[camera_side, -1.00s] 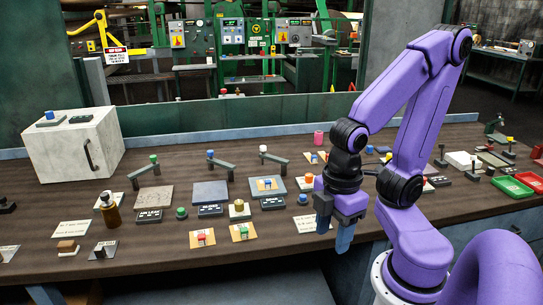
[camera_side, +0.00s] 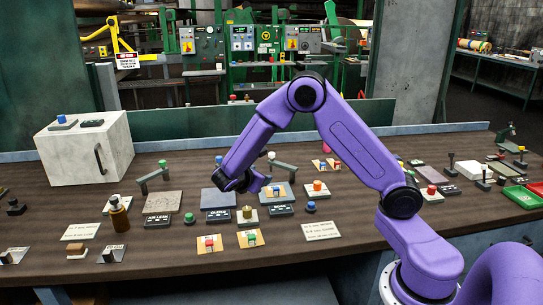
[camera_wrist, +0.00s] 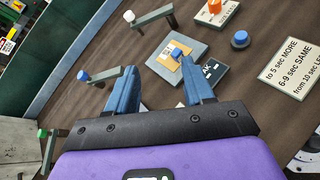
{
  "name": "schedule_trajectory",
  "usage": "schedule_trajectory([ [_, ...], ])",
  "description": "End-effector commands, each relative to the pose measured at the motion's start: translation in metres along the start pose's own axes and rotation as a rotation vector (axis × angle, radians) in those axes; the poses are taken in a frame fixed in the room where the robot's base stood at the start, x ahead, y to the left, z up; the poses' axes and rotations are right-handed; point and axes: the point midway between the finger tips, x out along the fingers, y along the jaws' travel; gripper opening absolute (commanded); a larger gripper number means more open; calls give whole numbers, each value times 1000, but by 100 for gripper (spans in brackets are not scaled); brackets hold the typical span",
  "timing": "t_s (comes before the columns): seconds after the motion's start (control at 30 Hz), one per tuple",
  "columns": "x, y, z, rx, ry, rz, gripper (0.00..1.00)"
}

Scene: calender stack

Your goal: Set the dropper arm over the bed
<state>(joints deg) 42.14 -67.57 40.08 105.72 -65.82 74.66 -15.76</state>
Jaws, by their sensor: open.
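Three dark dropper arms stand in a row behind flat beds. One has a green knob (camera_side: 162,163), one a blue knob (camera_side: 219,159) partly hidden by my arm, one a white knob (camera_side: 271,155). They also show in the wrist view: white (camera_wrist: 129,16), blue (camera_wrist: 83,76), green (camera_wrist: 43,133). A grey bed (camera_side: 160,202) and a blue-grey bed (camera_side: 215,199) are bare; the right bed (camera_wrist: 160,66) bears an orange card with a blue block. My gripper (camera_wrist: 158,70) is open and empty above the beds, its left finger close to the blue-knob arm in the picture.
Dark label blocks (camera_side: 157,220) and buttons, such as a green one (camera_side: 190,218), line the beds' front. A white cabinet (camera_side: 70,155) stands at back left. A brown bottle (camera_side: 119,214) is left of the beds.

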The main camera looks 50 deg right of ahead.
Motion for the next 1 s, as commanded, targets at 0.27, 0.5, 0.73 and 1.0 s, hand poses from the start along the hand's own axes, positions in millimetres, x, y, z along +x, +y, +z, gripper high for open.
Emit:
schedule_trajectory([
  [0.27, 101, 43, -9, -205, -288, 69, 52],
  [0.5, 151, 53, -14, -318, -424, 112, 52],
  [0.73, 167, 56, -12, -338, -447, 119, 52],
  [1.0, 206, 63, 6, -334, -446, 117, 52],
])
